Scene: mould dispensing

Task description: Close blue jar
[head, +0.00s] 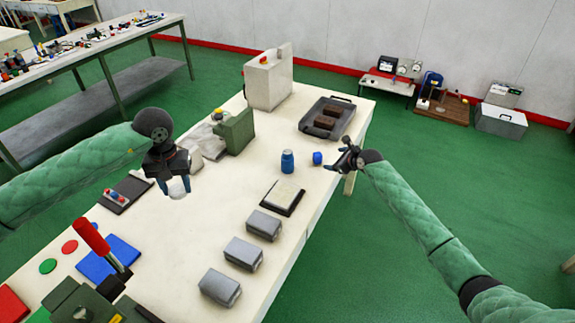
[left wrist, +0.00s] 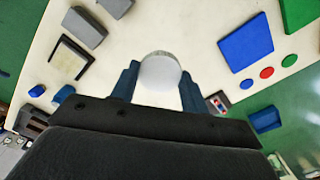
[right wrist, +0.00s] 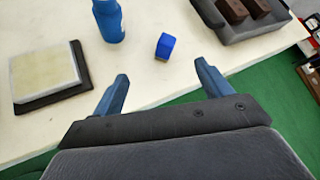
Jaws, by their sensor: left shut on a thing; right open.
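The blue jar (head: 287,161) stands upright on the white table; its lower part also shows in the right wrist view (right wrist: 109,22). A small blue lid (head: 317,158) lies on the table to the right of the jar, apart from it. My right gripper (head: 342,155) is open and empty just right of the lid; in the right wrist view the lid (right wrist: 165,47) sits beyond the gap between the fingers. My left gripper (head: 176,188) is shut on a whitish round thing (left wrist: 160,71), held over the left middle of the table.
A pale square block on a dark plate (head: 283,197) lies in front of the jar. Several grey boxes (head: 243,252) line the near right edge. A dark tray (head: 327,118) with brown blocks is behind the lid.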

